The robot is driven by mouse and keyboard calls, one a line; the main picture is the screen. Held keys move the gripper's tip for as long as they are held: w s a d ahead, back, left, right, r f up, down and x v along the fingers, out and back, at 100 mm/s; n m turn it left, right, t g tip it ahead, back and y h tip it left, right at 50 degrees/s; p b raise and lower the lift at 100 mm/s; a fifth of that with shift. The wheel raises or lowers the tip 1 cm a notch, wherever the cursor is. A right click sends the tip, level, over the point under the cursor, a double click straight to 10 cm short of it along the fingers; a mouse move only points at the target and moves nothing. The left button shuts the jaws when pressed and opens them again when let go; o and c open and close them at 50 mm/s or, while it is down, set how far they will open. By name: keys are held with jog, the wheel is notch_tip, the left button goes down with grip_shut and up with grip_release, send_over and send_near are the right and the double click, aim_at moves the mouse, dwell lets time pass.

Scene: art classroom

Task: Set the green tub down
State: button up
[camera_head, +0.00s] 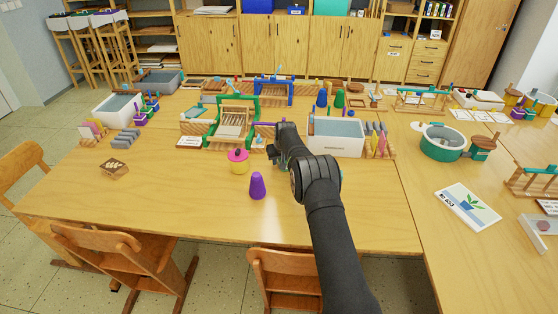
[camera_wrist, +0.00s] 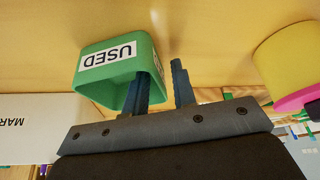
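The green tub (camera_wrist: 110,68) shows in the wrist view, left of centre, with a white label reading "USED". The label is upside down in this view, and the tub's open mouth faces the picture's bottom. My gripper (camera_wrist: 165,72) has one finger overlapping the tub's mouth and the other outside its right-hand wall. A gap shows between that wall and the outer finger. The tub's base is close to the wooden table; I cannot tell whether it touches. In the head view my gripper (camera_head: 281,140) is over the table's middle, and I cannot make out the tub there.
A yellow pot with a pink lid (camera_head: 238,160) and a purple cone (camera_head: 257,186) stand left of my arm. A white bin (camera_head: 335,148) stands right of my gripper, a green-framed loom (camera_head: 236,122) left. The table's front left (camera_head: 170,200) is clear.

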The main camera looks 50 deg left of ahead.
jog(key=shift+r, duration=0.1)
jog(key=shift+d+r, duration=0.1)
jog(key=shift+r, duration=0.45)
jog(key=v, duration=1.1)
jog(key=x, duration=1.2)
jog(key=shift+s+f, duration=0.1)
jog(key=shift+f, duration=0.05)
jog(key=shift+d, duration=0.1)
jog(key=shift+r, duration=0.2)
